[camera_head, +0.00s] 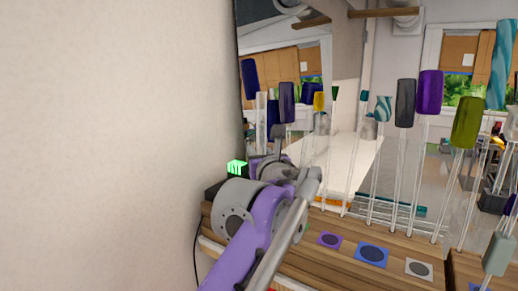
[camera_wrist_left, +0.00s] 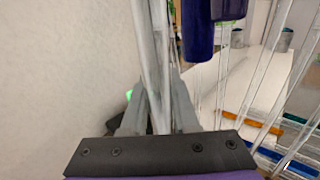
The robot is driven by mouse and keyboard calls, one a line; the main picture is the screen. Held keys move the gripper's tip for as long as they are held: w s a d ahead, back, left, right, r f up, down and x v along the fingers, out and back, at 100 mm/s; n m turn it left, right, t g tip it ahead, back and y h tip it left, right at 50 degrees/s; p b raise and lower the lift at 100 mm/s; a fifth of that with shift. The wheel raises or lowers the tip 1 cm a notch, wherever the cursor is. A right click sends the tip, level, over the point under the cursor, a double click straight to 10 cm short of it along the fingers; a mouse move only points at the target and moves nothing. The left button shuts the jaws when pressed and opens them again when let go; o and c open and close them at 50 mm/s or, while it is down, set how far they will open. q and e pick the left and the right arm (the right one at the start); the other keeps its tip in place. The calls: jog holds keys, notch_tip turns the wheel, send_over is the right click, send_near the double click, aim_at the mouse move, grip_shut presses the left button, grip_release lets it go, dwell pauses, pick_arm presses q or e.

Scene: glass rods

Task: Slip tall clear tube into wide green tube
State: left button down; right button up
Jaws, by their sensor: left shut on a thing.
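My left gripper (camera_head: 278,145) is near the wall at the left end of the rack. In the left wrist view its fingers (camera_wrist_left: 155,115) are closed around a tall clear tube (camera_wrist_left: 156,45), which stands up between them. In the head view a pale clear tube (camera_head: 261,118) rises just at the gripper, partly hidden by it. A wide olive-green tube (camera_head: 467,122) sits high on clear rods at the right, well apart from the gripper. My right gripper is not in view.
Clear rods carry a purple tube (camera_head: 429,92), a grey tube (camera_head: 405,103), a teal swirled tube (camera_head: 502,65) and a grey-green tube (camera_head: 497,254). The wooden base (camera_head: 310,262) has coloured square pads. A blank wall (camera_head: 100,120) closes the left.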

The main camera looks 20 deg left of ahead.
pick_arm(q)
jog(key=shift+f, duration=0.1)
jog(key=c, duration=0.6)
grip_release()
jog(key=v, duration=1.1)
jog(key=s+a+f+n+g+h+p, duration=0.1)
jog(key=s+a+f+n+g+p, duration=0.2)
jog(key=f, duration=0.4)
jog(key=s+f+n+g+h, duration=0.1)
jog(key=s+f+n, duration=0.2)
jog(key=f+n, duration=0.3)
jog(key=s+a+f+n+g+h+p, duration=0.1)
jog(key=s+a+f+n+g+p, duration=0.2)
jog(key=f, duration=0.4)
jog(key=s+d+f+n+g+h+p, duration=0.1)
jog(key=s+d+f+n+h, duration=0.3)
jog(key=s+f+n, duration=0.2)
jog(key=s+d+f+n+g+h+p, duration=0.1)
jog(key=s+d+f+n, duration=0.4)
jog(key=f+n, duration=0.5)
jog(key=s+f+h+p, duration=0.1)
jog(key=s+h, duration=0.1)
jog(key=shift+s+d+f+n+h, duration=0.2)
jog(key=shift+s+f+n+h, duration=0.1)
jog(key=shift+f+h, duration=0.1)
